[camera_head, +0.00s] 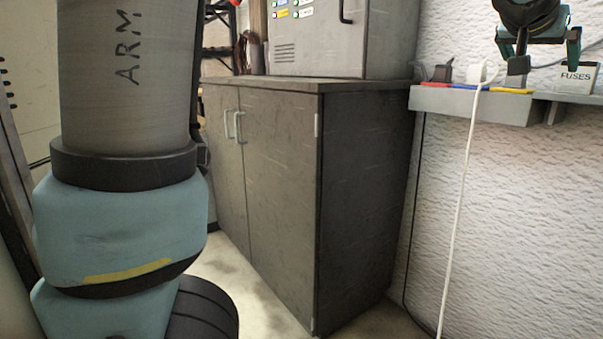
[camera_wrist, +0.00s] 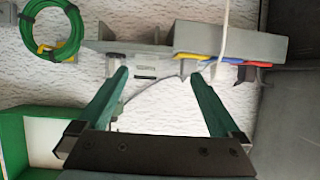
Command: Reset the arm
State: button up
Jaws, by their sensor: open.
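My gripper (camera_head: 540,48) is at the upper right of the head view, in front of the wall and above the grey shelf. In the wrist view its two green fingers (camera_wrist: 157,76) stand wide apart with nothing held between them. The grey shelf (camera_wrist: 272,48) lies beyond the fingertips. My arm fills the left side of the head view.
A grey cabinet (camera_head: 275,190) bears a metal box (camera_head: 320,40). The shelf holds coloured pieces and a box marked FUSES (camera_head: 576,78). A white cable (camera_head: 460,190) hangs down. A green coil (camera_wrist: 52,30) and a green-edged case (camera_wrist: 42,135) show in the wrist view.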

jog(key=w+a+f+n+y, duration=0.35)
jog(key=w+a+f, duration=0.25)
jog(key=a+f, duration=0.65)
jog(key=w+a+f+n+y, duration=0.2)
jog(key=w+a+f+y, duration=0.3)
jog(key=a+f, duration=0.7)
jog(key=s+a+f+n+g+y, duration=0.1)
jog(key=s+a+f+g, duration=0.2)
jog(key=a, duration=0.5)
jog(key=s+a+f+n+g, duration=0.15)
jog(key=s+a+f, duration=0.25)
jog(key=a, duration=0.5)
jog(key=s+a+f+n+g+y, duration=0.1)
jog(key=s+a+f+n, duration=0.2)
jog(key=a, duration=0.5)
notch_tip(320, 180, up, 22)
jog(key=m+p, duration=0.1)
jog(key=p, duration=2.2)
jog(key=shift+s+a+r, duration=0.15)
jog(key=shift+s+a, duration=0.1)
jog(key=shift+s, duration=0.05)
